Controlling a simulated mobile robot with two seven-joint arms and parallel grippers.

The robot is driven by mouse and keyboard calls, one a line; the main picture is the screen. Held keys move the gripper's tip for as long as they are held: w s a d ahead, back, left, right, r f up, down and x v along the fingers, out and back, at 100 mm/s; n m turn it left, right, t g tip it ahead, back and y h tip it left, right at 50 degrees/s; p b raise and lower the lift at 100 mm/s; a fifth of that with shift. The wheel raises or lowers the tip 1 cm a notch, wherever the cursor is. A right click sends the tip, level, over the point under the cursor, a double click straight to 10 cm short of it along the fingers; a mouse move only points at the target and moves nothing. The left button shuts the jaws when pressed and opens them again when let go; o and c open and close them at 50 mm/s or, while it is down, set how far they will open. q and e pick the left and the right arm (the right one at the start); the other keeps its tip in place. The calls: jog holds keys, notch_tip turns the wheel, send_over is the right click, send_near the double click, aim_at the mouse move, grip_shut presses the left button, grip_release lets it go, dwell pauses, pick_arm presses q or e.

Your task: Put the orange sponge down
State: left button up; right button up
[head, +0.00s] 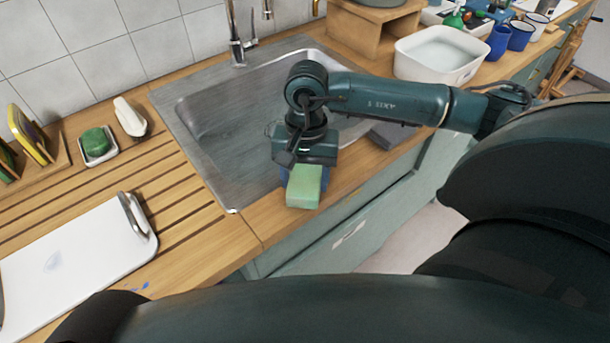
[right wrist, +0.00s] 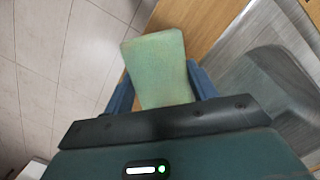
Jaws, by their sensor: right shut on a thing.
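My right gripper (head: 304,179) is shut on a pale green sponge (head: 304,190). It holds it over the wooden counter strip at the front edge of the sink. In the right wrist view the sponge (right wrist: 157,62) sticks out between the two blue fingers of the gripper (right wrist: 163,92), with the counter edge and floor behind it. Whether the sponge touches the counter cannot be told. No sponge in view is plainly orange. My left gripper is not in view.
The steel sink (head: 225,120) lies behind my right gripper. A green block in a white dish (head: 99,157), a white brush-like thing (head: 130,117) and a white board (head: 75,262) are on the left. A white basin (head: 440,62) stands right. Bare counter (head: 225,240) lies front left.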

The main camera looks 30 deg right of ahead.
aim_at(305, 175)
jog(key=o, duration=0.6)
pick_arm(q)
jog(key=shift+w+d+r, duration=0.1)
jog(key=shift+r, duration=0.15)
pick_arm(e)
jog(key=shift+o, duration=1.4)
jog(key=shift+r+p, duration=0.25)
jog(key=shift+p, duration=0.2)
jog(key=shift+r+p, duration=0.45)
jog(key=shift+p, duration=0.1)
jog(key=shift+w+d+r+b, duration=0.1)
jog(key=shift+w+r+b, duration=0.05)
jog(key=shift+r+b, duration=0.4)
jog(key=r, duration=0.4)
jog(key=shift+w+d+b, duration=0.15)
jog(key=shift+w+b, duration=0.05)
jog(key=shift+b, duration=0.15)
pick_arm(q)
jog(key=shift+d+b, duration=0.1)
jog(key=shift+b, duration=0.2)
pick_arm(e)
notch_tip(305, 175, up, 6)
jog(key=shift+w+d, duration=0.2)
jog(key=shift+d, duration=0.05)
